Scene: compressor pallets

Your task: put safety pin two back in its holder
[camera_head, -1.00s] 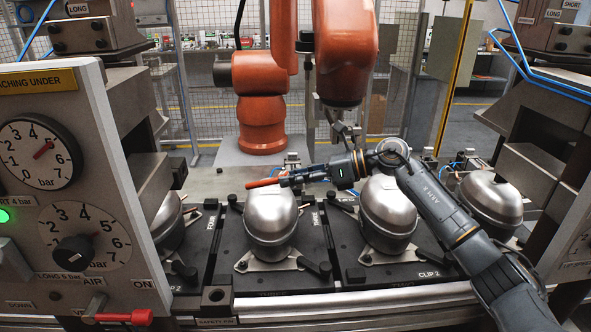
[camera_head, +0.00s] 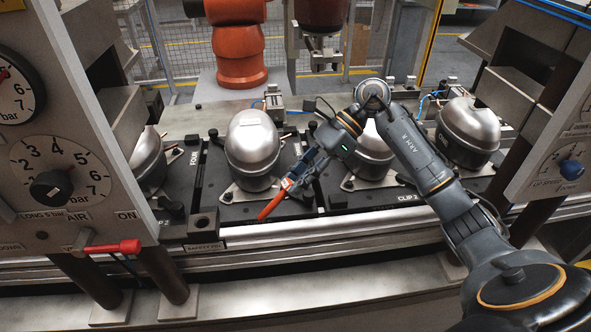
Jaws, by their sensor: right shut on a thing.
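My right gripper (camera_head: 291,184) is shut on a red-orange safety pin (camera_head: 270,207). The pin points down and to the left, in front of the compressor in the middle and above the front of the black pallet. A dark block with a round hole (camera_head: 202,223) stands at the pallet's front left. A label that seems to read "safety pin" (camera_head: 204,246) is on the rail just below it. The pin is apart from this block, to its right. I cannot tell for sure which holder belongs to pin two. My left gripper is not in view.
Silver compressors, one in the middle (camera_head: 252,143) and one at the right (camera_head: 468,131), stand on black pallets; my arm partly covers another. A gauge panel with a red-handled lever (camera_head: 125,247) is at the left. An orange robot (camera_head: 238,45) stands behind.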

